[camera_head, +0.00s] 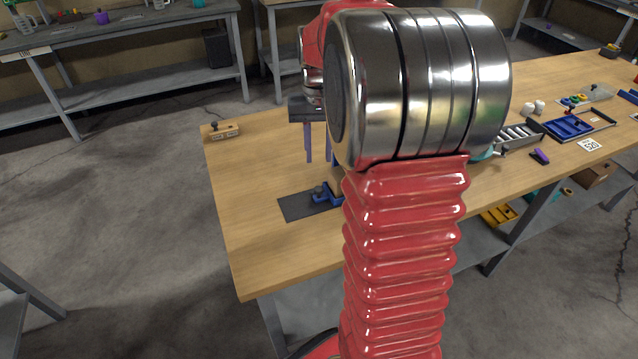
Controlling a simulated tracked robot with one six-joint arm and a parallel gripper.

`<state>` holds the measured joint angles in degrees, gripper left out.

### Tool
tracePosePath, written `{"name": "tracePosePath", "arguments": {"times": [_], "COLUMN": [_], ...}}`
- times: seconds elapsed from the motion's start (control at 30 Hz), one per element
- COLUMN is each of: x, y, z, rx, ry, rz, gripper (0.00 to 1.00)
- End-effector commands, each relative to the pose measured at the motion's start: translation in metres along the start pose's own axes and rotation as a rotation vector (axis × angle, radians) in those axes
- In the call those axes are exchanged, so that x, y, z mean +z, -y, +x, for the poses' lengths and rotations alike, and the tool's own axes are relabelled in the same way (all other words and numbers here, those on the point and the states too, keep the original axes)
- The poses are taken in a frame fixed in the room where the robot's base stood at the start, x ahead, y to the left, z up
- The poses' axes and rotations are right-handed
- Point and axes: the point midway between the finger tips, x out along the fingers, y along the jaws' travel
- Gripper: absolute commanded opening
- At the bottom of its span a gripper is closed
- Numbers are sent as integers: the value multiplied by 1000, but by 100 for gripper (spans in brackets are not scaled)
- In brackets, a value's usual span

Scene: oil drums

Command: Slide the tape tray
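My gripper (319,158) hangs over the left part of the wooden workbench (245,190), with its two thin purple fingers apart and nothing visible between them. My red arm hides part of this area. I cannot tell for sure which item is the tape tray. A small tray with coloured round pieces (577,99) stands at the far right, and a blue compartmented tray (568,127) lies in front of it.
A wooden block (224,129) sits at the bench's far left corner. White cylinders (534,107), a grey slotted rack (517,136), a purple piece (540,156) and a printed marker card (589,145) are on the right. The bench's left front is clear. Yellow bins (498,215) sit underneath.

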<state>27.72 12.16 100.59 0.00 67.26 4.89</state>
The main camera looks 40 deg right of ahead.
Motion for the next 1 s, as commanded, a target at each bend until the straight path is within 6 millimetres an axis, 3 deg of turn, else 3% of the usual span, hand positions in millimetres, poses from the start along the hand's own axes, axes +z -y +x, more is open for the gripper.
{"name": "tracePosePath", "arguments": {"times": [0.6,0.8,1.0], "x": [1,0,0], "y": [0,0,0], "z": [95,111,114], "rx": [0,0,0], "ry": [3,1,-1], "rz": [0,0,-1], "gripper": [27,27,27]}}
